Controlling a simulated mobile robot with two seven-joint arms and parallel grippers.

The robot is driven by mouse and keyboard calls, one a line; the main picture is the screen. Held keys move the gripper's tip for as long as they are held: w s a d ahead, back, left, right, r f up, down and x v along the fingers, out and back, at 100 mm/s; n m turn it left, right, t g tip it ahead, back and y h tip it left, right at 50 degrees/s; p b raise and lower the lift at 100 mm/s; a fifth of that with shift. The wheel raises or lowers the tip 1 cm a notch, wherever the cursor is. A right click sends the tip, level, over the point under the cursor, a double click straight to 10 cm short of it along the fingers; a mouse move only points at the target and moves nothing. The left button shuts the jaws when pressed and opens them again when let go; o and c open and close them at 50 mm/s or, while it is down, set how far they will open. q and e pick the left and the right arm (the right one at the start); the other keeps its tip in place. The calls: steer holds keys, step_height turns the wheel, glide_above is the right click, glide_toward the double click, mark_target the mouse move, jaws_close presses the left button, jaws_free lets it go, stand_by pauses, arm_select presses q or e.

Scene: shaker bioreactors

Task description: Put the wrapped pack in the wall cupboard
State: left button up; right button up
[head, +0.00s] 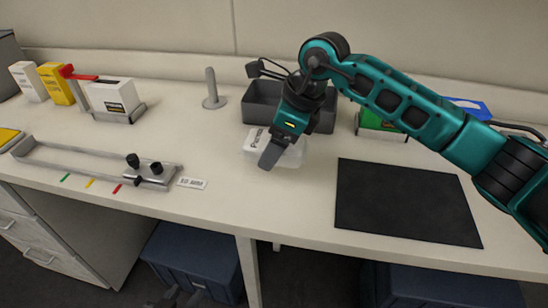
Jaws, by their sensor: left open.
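A pale wrapped pack (254,144) with dark print on its label lies on the bench, in front of a dark grey bin. One dark finger shows in front of the pack; the other finger is hidden. The jaws are open, and I cannot tell whether they touch the pack. The wall cupboard is not in view.
The dark grey bin (262,104) stands behind the pack. A black mat (405,202) lies to the right, a green box (380,124) behind it. A metal rail fixture (90,165), an upright grey peg (212,88) and several boxes are left. Blue crates (195,262) sit below the bench.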

mark_target(274, 172)
steer(key=shift+f, duration=2.15)
steer(key=shift+f, duration=0.15)
steer(key=o, duration=1)
